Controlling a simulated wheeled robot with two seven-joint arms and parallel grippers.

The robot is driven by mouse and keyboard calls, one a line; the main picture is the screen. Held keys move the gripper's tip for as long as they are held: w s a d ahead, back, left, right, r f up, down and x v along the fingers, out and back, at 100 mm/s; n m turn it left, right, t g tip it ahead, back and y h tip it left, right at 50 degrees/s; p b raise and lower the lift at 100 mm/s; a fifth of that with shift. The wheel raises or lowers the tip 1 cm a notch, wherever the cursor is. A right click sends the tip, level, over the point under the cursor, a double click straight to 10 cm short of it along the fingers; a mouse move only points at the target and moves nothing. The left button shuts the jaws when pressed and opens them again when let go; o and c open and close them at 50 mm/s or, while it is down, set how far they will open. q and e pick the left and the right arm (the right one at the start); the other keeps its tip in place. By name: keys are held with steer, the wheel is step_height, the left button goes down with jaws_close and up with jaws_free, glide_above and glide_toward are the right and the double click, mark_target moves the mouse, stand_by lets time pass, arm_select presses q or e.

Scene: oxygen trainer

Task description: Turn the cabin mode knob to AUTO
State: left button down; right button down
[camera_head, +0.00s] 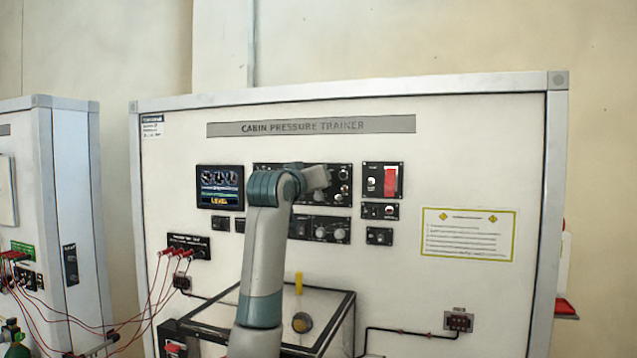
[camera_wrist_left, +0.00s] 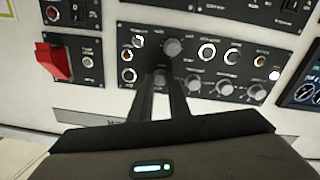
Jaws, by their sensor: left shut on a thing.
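The white cabin pressure trainer carries a black upper control panel (camera_head: 265,168) with several round knobs and small lamps. In the head view my left gripper (camera_head: 322,178) reaches up to this panel and hides part of it. In the left wrist view the picture is turned over and the panel (camera_wrist_left: 215,70) shows closer. There my left gripper (camera_wrist_left: 161,82) is shut on a small knob (camera_wrist_left: 160,77), with one dark finger on each side. A larger grey knob (camera_wrist_left: 173,47) sits just beyond the fingertips. The labels are too small to read, so I cannot tell the knob's setting. My right gripper is not in view.
A screen (camera_head: 220,187) lies left of the panel and a red guarded switch (camera_head: 390,181) right of it. A lower knob panel (camera_head: 320,229) sits beneath. A clear-sided box (camera_head: 340,318) juts out below, near my left arm. Red cables (camera_head: 153,290) hang at the left.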

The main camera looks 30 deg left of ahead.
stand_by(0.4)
arm_select(q)
steer(key=c, duration=1.7)
jaws_free()
steer(key=shift+s, duration=0.1)
steer(key=b+v, duration=0.8)
steer(key=v, duration=0.9)
steer(key=shift+s+d+r, duration=0.1)
steer(key=shift+s, duration=0.1)
